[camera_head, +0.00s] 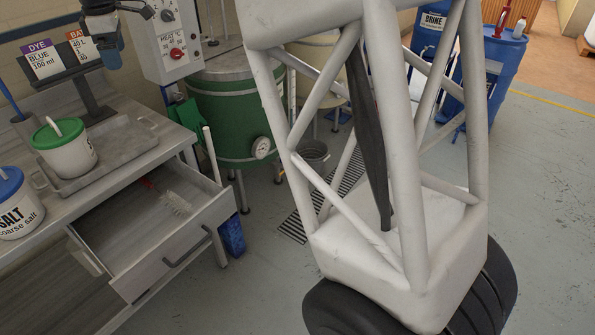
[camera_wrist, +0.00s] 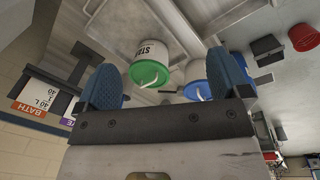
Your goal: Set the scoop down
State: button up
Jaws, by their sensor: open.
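My gripper (camera_head: 108,50) is at the top left of the head view, above the back of the bench. In the wrist view its two blue fingers (camera_wrist: 165,78) stand wide apart with nothing held between them. A white tub with a green lid (camera_head: 58,132) stands on the grey metal tray (camera_head: 128,150); it also shows beyond the fingers in the wrist view (camera_wrist: 150,72). A white handle-like piece (camera_head: 54,126) sticks up from its lid. I cannot tell whether this is the scoop; no other scoop is clearly visible.
A blue-lidded salt tub (camera_head: 18,215) stands at the bench's left. A drawer (camera_head: 175,255) below is open, with a brush (camera_head: 174,203) inside. A dye and bath card stand (camera_head: 75,90) is at the back. A control box (camera_head: 165,45) and green vat (camera_head: 225,110) stand right.

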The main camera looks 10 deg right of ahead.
jog(key=s+d+m, duration=0.3)
jog(key=s+d, duration=0.2)
jog(key=d, duration=0.5)
jog(key=s+d+m, duration=0.4)
jog(key=s+d, duration=0.1)
jog(key=d, duration=0.6)
jog(key=s+d+m, duration=0.3)
jog(key=s+d, duration=0.2)
jog(key=d, duration=0.5)
jog(key=s+d+f+m, duration=0.3)
jog(key=s+d, duration=0.3)
jog(key=s, duration=0.3)
jog(key=s+d+f+m+t, duration=0.1)
jog(key=s+d+f+m, duration=0.3)
jog(key=s, duration=0.5)
jog(key=s+d+f+m, duration=0.3)
jog(key=s+d+f, duration=0.3)
jog(key=s+d, duration=0.2)
jog(key=shift+s+d+f+m+t+h, duration=0.15)
jog(key=shift+s+d+m+t+h, duration=0.2)
jog(key=shift+s, duration=0.55)
jog(key=shift+c, duration=0.3)
jog(key=c, duration=1.1)
